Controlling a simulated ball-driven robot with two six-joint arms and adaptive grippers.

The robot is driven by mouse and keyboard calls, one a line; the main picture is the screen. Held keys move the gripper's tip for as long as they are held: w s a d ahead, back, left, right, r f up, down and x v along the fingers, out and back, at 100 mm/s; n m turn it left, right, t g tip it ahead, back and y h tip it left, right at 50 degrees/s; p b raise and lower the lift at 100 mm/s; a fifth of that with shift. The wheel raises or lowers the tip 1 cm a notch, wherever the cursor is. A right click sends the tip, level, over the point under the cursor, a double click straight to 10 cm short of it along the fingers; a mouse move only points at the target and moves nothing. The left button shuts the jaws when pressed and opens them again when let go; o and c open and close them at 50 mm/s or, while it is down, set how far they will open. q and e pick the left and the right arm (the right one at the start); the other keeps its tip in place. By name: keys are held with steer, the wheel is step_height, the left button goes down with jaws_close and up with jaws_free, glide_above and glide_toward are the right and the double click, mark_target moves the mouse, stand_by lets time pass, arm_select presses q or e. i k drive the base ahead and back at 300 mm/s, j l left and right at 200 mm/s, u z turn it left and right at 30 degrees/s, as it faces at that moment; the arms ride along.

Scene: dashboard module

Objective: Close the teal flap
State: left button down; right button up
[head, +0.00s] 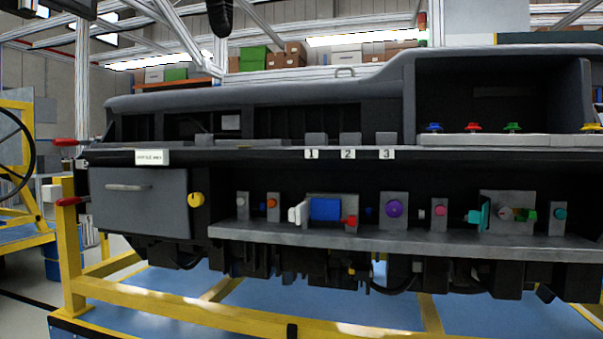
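The teal flap (485,214) is on the right part of the dashboard's lower shelf, at the left side of a grey plate (508,198). It looks narrow and stands out at an angle from the plate, so it appears open. A grey round part and a green part (530,214) show uncovered on the plate to its right. Neither of my grippers can be made out in this view.
The grey shelf (400,242) also carries a blue block (325,209) with a white flap (299,213), a purple knob (394,208), a pink button (439,210) and a teal button (560,213). A yellow frame (200,313) runs below. Dark shapes hang at the top edge.

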mark_target(476, 217)
steer(key=i+j+z, duration=0.25)
steer(key=i+j, duration=0.35)
steer(key=i+j+z, duration=0.2)
steer(key=i+j, duration=0.3)
steer(key=j, duration=0.2)
steer(key=z, duration=1.55)
steer(key=l+u, duration=0.1)
steer(key=l, duration=0.35)
steer(key=i, duration=0.05)
